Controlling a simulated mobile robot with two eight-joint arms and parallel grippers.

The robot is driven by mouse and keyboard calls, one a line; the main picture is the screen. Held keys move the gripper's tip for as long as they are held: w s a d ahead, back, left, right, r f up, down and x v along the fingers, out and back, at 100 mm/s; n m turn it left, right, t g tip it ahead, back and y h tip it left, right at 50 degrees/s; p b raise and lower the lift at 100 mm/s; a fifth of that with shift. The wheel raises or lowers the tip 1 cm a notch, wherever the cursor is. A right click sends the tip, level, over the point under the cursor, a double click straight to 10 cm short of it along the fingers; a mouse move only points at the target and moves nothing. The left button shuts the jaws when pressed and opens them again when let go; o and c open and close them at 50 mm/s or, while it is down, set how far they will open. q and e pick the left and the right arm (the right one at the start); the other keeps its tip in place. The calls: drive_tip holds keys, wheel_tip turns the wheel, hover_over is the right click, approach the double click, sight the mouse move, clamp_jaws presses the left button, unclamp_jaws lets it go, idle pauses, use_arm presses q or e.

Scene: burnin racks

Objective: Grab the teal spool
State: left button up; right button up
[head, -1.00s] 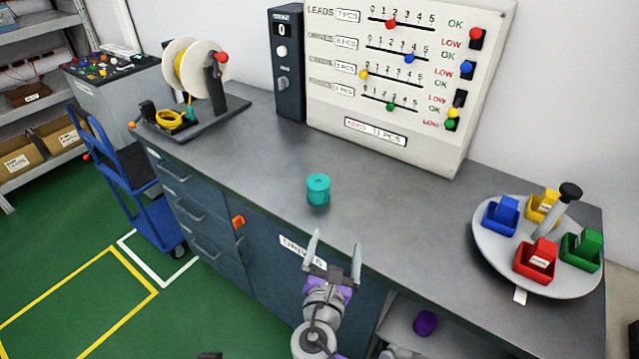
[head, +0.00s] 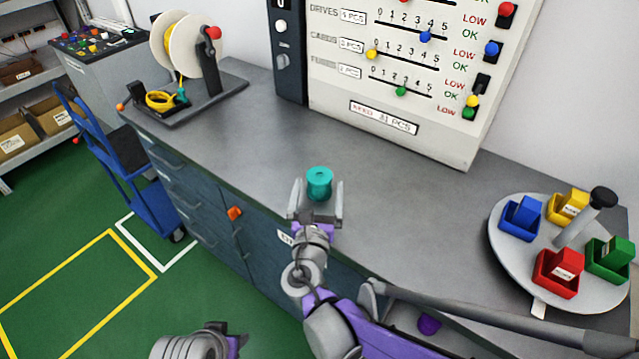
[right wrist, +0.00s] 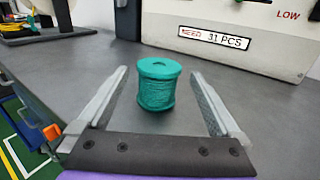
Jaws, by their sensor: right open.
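The teal spool (head: 319,184) stands upright on the grey bench top near its front edge. In the right wrist view the spool (right wrist: 157,84) is centred between the fingers, toward their tips, with a gap on each side. My right gripper (head: 318,192) is open, its two fingers reaching on either side of the spool. In the right wrist view the open fingers (right wrist: 160,90) hold nothing. A part of my left arm shows at the bottom of the head view, but its fingers cannot be made out.
A round tray (head: 510,262) with coloured bins stands at the right. A wire reel stand (head: 205,100) is at the back left. A panel with sliders (head: 420,145) stands behind. The bench around the spool is clear. A blue cart (head: 150,205) is on the floor at left.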

sight(318, 187)
drive_tip(key=w, duration=0.4)
drive_tip(key=shift+w+d+f, duration=0.1)
drive_tip(key=shift+w+f, duration=0.05)
drive_tip(key=shift+f, duration=0.05)
drive_tip(key=c, duration=1.4)
